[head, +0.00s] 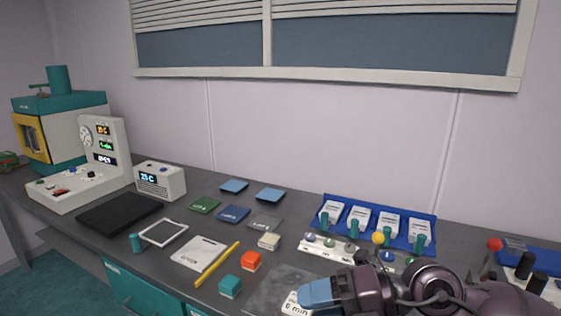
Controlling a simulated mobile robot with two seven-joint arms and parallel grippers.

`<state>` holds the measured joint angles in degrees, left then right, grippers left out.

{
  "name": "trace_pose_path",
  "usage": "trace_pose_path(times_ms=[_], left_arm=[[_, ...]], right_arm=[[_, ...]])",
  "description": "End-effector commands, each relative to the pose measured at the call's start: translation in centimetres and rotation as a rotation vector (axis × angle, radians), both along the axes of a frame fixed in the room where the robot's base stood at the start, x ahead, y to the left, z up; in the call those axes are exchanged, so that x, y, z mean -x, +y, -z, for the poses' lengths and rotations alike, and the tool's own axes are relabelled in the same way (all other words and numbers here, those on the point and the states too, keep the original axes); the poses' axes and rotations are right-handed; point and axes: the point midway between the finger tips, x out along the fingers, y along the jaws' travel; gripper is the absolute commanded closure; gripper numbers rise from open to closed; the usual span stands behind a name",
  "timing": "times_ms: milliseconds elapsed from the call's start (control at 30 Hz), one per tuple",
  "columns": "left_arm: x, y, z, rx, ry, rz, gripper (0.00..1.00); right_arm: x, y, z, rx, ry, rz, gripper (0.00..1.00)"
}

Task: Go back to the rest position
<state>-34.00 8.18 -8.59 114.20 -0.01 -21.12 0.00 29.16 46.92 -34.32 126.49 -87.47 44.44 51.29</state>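The rheometer (72,128) stands at the far left of the bench, a white and teal machine with a yellow-framed door (32,138) and a white control console (92,180) with lit displays. My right gripper (318,292) comes in from the lower right, low over the front of the bench. Its blue fingertip end points left, beside a white label reading "0 min" (293,305) on a grey plate. I cannot make out two separate fingers or anything between them. My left gripper is not in view.
Several coloured squares (233,213), a notepad (199,253), a yellow pencil (217,264), an orange block (251,260) and a teal block (230,287) lie mid-bench. A black mat (118,212) lies clear at left.

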Motion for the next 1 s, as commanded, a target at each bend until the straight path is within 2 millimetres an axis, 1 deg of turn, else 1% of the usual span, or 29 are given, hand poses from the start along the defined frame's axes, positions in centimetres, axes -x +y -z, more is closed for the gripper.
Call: trace_pose_path(times_ms=[33, 100, 167, 233, 300, 367, 467, 567, 600, 667, 700, 767, 800, 867, 900, 967, 1000], left_arm=[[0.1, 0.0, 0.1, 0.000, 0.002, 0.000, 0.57], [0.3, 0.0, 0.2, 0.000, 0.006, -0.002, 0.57], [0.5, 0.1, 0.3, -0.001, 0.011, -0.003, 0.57], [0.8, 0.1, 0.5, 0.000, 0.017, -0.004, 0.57], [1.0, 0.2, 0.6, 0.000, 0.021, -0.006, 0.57], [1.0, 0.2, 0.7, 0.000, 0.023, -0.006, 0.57], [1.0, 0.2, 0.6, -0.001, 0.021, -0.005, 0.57], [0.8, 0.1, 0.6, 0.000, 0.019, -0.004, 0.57], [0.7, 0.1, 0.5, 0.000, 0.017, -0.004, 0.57], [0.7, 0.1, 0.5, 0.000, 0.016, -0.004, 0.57], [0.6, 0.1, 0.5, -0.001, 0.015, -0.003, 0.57], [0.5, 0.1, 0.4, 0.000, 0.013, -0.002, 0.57], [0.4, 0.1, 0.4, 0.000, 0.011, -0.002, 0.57], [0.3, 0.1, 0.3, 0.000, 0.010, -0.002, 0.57], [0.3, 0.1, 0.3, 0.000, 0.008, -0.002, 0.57], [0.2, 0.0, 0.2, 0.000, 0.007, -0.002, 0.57], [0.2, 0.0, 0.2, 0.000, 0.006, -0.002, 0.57]], right_arm=[[0.6, 0.6, -0.9, -0.122, 0.027, 0.023, 0.40], [0.7, 0.8, -2.4, -0.283, 0.056, 0.074, 0.40], [0.6, 0.6, -3.6, -0.415, 0.084, 0.132, 0.40], [0.3, -0.1, -4.8, -0.562, 0.120, 0.215, 0.40], [-0.4, -1.3, -5.6, -0.696, 0.159, 0.315, 0.40], [-1.0, -2.6, -6.1, -0.802, 0.196, 0.411, 0.40], [-2.1, -5.4, -5.9, -0.955, 0.264, 0.594, 0.40], [-3.0, -8.5, -4.6, -1.075, 0.344, 0.799, 0.40], [-3.2, -9.8, -3.8, -1.112, 0.379, 0.887, 0.40], [-3.4, -11.8, -2.3, -1.158, 0.435, 1.022, 0.40], [-3.4, -13.1, -1.1, -1.181, 0.475, 1.114, 0.40], [-3.1, -15.1, 0.9, -1.203, 0.541, 1.255, 0.40], [-2.7, -16.2, 2.4, -1.209, 0.587, 1.349, 0.40], [-1.9, -17.9, 4.7, -1.205, 0.662, 1.489, 0.40], [-1.1, -18.9, 6.3, -1.194, 0.713, 1.583, 0.40], [0.3, -20.2, 8.9, -1.164, 0.799, 1.720, 0.40], [1.5, -21.0, 10.6, -1.135, 0.860, 1.809, 0.40]])
